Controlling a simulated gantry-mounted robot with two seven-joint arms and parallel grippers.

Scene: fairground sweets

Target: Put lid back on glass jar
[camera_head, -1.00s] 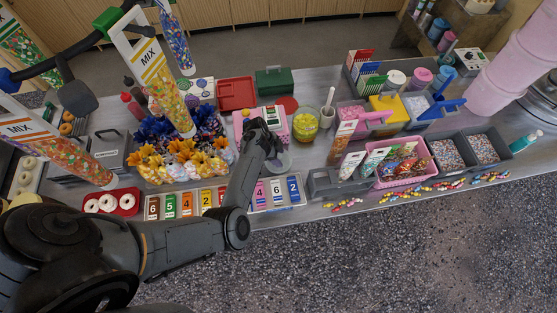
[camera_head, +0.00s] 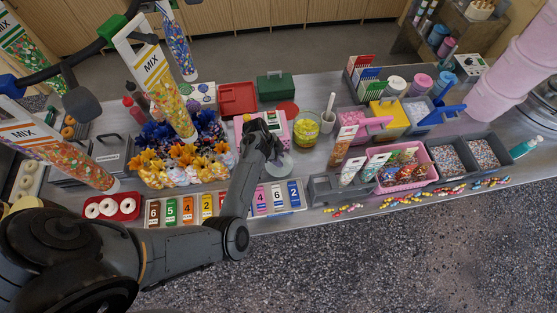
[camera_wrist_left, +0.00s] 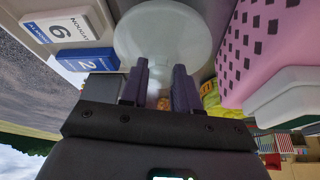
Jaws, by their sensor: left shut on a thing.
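The glass jar (camera_head: 305,130), with yellow sweets inside, stands on the counter beside a pink spotted box. The lid (camera_head: 280,165) is a pale, see-through round disc just in front of the jar, to its lower left in the head view. My left gripper (camera_head: 272,146) is shut on the lid. In the wrist view the lid (camera_wrist_left: 165,35) spreads out beyond my two dark fingers (camera_wrist_left: 160,80); the part between the fingers is mostly hidden. I cannot tell whether the lid touches the counter. My right gripper is not in view.
Numbered price tiles (camera_head: 277,197) lie in front of the lid. The pink spotted box (camera_head: 277,127) is close behind my gripper.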

